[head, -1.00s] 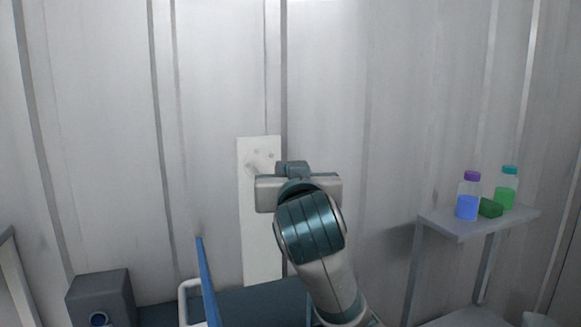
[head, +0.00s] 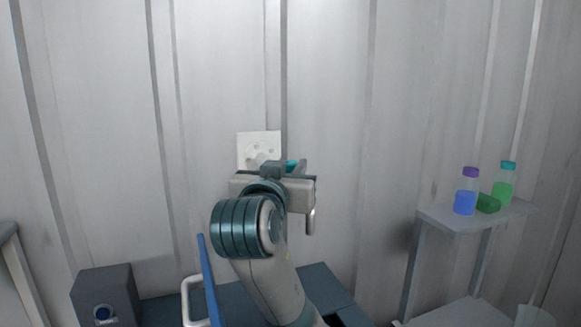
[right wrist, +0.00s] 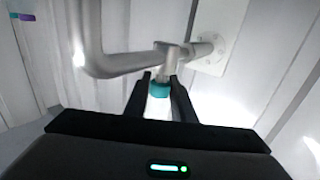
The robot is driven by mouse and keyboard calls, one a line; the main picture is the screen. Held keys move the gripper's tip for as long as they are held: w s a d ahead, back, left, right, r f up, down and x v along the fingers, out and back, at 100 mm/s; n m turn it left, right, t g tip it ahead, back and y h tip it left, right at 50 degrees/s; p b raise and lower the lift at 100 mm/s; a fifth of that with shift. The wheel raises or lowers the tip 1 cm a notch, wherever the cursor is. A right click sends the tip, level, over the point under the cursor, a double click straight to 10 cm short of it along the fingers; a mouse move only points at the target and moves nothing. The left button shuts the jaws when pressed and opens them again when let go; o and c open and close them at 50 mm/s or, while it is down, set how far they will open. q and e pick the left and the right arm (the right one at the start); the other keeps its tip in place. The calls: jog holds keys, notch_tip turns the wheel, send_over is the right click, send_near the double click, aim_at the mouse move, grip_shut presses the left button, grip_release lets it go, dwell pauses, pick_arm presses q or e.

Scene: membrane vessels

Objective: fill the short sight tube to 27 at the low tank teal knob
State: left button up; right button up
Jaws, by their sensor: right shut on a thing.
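The teal knob (right wrist: 160,90) sits on a short stem under a bent metal pipe (right wrist: 125,63) in the right wrist view. My right gripper (right wrist: 161,86) is shut on this knob, with a dark finger on each side of it. A bit of teal (head: 293,165) shows past my right gripper (head: 286,168) in the head view, where the gripper hides most of the fitting. The pipe's hanging end (head: 311,218) shows right of the gripper. The pipe meets a pale wall plate (head: 258,147). I cannot make out the sight tube or its level. My left gripper is not in view.
A grey shelf (head: 455,221) at the right holds a purple-capped bottle of blue liquid (head: 465,197), a green-capped-in-teal bottle (head: 504,188) and a green block (head: 487,204). A dark grey box (head: 105,284) stands low at the left. A blue upright edge (head: 208,275) rises near my arm.

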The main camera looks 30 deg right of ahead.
aim_at(291, 161)
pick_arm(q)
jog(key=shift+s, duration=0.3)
pick_arm(e)
jog(key=o, duration=1.1)
jog(key=shift+c, duration=0.2)
jog(key=shift+r, duration=0.1)
jog(key=shift+r+b, duration=0.4)
jog(key=shift+r, duration=0.35)
notch_tip(291, 161, up, 2)
jog(key=shift+b, duration=0.35)
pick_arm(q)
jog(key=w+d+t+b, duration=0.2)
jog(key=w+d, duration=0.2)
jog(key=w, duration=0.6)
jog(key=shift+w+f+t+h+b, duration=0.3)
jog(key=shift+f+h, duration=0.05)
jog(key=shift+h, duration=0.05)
pick_arm(e)
jog(key=s+d+r, duration=0.5)
jog(key=s+r, duration=0.2)
jog(key=s, duration=0.3)
jog(key=shift+s+d+r, duration=0.15)
jog(key=shift+d, duration=0.1)
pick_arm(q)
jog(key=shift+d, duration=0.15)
